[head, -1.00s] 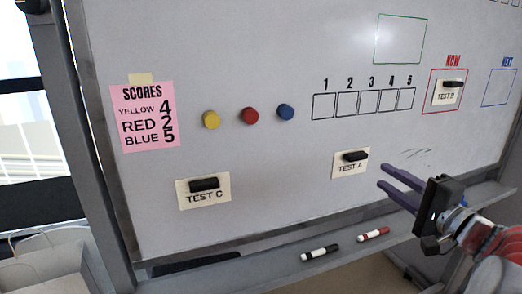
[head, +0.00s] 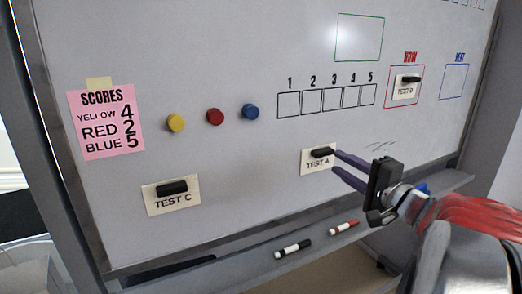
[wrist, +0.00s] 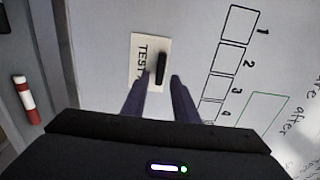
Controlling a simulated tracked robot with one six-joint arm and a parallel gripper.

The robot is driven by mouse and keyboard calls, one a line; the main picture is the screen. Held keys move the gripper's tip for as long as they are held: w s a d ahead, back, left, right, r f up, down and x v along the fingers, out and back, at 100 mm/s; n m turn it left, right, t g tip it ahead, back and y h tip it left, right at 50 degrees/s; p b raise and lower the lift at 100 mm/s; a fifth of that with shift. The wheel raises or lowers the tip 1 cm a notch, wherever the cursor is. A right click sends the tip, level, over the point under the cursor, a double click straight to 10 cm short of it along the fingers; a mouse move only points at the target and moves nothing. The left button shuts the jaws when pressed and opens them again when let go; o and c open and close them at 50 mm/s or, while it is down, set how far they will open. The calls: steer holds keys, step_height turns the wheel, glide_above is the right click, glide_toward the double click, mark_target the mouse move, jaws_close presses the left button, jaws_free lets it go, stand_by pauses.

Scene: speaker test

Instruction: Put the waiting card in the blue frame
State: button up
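The white TEST A card (head: 311,164) is on the whiteboard, with a black handle (head: 322,153) on it. My gripper (head: 336,162) is open, its two purple fingers pointing at that handle. In the wrist view the TEST A handle (wrist: 160,68) lies between and just ahead of the fingertips (wrist: 159,82); I cannot tell whether they touch it. The TEST C card (head: 171,203) with its black handle is at the lower left. A TEST B card (head: 405,91) is inside the red NOW frame (head: 389,98). The blue NEXT frame (head: 453,82) is empty.
A pink scores note (head: 105,122) and yellow, red (head: 215,117) and blue round magnets are on the board. A row of numbered boxes (head: 324,99) and an empty green frame (head: 359,38) are above. Black and red (head: 343,227) markers lie on the tray.

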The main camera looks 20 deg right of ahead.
mark_target(326, 154)
steer(key=shift+w, duration=2.55)
jaws_close()
